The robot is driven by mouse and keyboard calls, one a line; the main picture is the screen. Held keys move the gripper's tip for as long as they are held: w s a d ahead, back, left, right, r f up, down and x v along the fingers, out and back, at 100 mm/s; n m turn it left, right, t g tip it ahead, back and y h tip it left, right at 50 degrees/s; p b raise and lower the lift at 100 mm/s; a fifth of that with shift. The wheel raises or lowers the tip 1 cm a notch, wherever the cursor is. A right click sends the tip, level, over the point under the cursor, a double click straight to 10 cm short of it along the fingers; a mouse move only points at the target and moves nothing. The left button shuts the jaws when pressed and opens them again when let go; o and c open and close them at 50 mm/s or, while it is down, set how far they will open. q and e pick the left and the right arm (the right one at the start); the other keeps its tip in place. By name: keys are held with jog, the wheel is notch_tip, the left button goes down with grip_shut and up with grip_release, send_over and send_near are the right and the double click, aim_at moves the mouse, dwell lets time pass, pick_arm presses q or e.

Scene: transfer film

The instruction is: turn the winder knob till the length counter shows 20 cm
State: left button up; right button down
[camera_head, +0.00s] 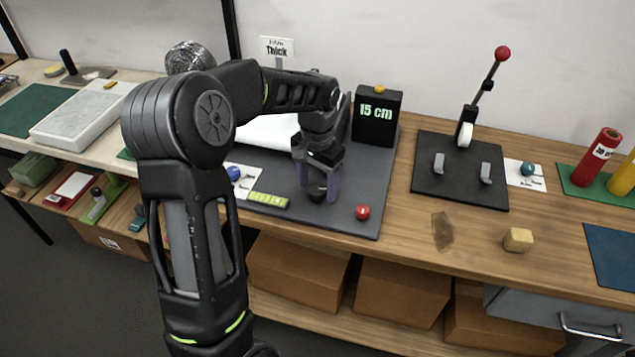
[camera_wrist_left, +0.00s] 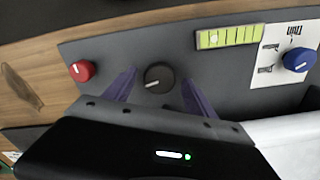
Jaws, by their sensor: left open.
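The length counter (camera_head: 377,113) is a black box at the back of the grey winder board (camera_head: 340,215) and reads 15 cm. A black round knob (camera_head: 316,193), which I take for the winder knob, sits near the board's front edge. In the left wrist view the black knob (camera_wrist_left: 159,77) has a light pointer line and lies between the purple fingers. My left gripper (camera_head: 318,180) is open over the knob; it shows in the left wrist view (camera_wrist_left: 158,95) with gaps between the fingers and the knob. My right gripper is not in view.
A red knob (camera_head: 363,212) is right of the black one. A yellow-green level strip (camera_head: 268,200) and a blue knob (camera_head: 234,173) are to its left. A lever stand (camera_head: 460,170) stands further right. A wooden block (camera_head: 518,239) lies near the bench's front.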

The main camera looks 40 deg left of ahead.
pick_arm(q)
jog(key=shift+f, duration=0.25)
jog(key=shift+c, duration=0.2)
